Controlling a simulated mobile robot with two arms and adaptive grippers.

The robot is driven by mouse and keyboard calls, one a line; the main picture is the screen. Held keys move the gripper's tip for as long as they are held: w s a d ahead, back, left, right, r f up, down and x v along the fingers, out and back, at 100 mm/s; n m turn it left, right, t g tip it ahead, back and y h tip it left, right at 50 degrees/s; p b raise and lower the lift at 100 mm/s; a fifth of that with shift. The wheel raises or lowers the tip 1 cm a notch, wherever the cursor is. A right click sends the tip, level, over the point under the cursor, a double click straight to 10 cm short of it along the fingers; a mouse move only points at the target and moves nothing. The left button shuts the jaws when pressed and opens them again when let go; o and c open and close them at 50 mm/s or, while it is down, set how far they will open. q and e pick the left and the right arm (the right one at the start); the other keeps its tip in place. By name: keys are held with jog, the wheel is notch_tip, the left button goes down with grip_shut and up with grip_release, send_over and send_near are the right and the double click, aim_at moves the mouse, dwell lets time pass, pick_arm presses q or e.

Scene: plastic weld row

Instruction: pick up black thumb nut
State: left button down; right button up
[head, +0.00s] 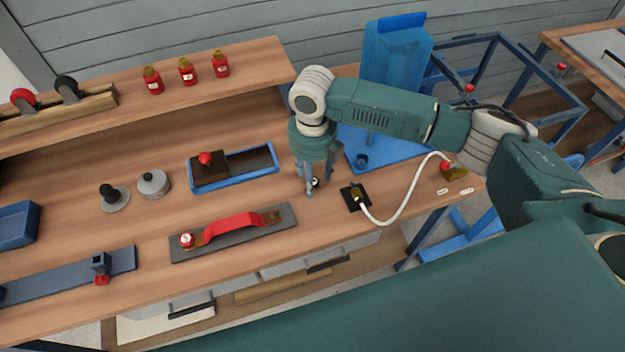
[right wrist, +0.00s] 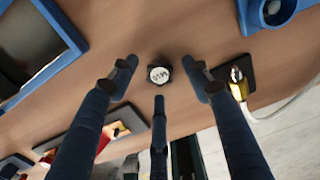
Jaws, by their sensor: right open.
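The black thumb nut (right wrist: 159,74) stands on the wooden bench, its round white top label showing. In the head view the nut (head: 315,183) is small and partly hidden among the fingers. My right gripper (head: 314,187) points down over it, fingers spread. In the right wrist view the open fingers of my right gripper (right wrist: 160,80) stand around the nut, with visible gaps on each side. Whether the fingertips are level with the nut is hard to tell. My left gripper is not in view.
A black plate with a brass fitting (head: 354,197) and white hose (head: 388,219) lies right of the gripper. A blue tray (head: 233,182) is to the left, a red-handled fixture (head: 236,231) front left, a blue stand (head: 394,147) behind right. Bare wood surrounds the nut.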

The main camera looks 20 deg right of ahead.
jog(key=shift+f, duration=0.55)
jog(key=c, duration=1)
jog(key=shift+r, duration=0.1)
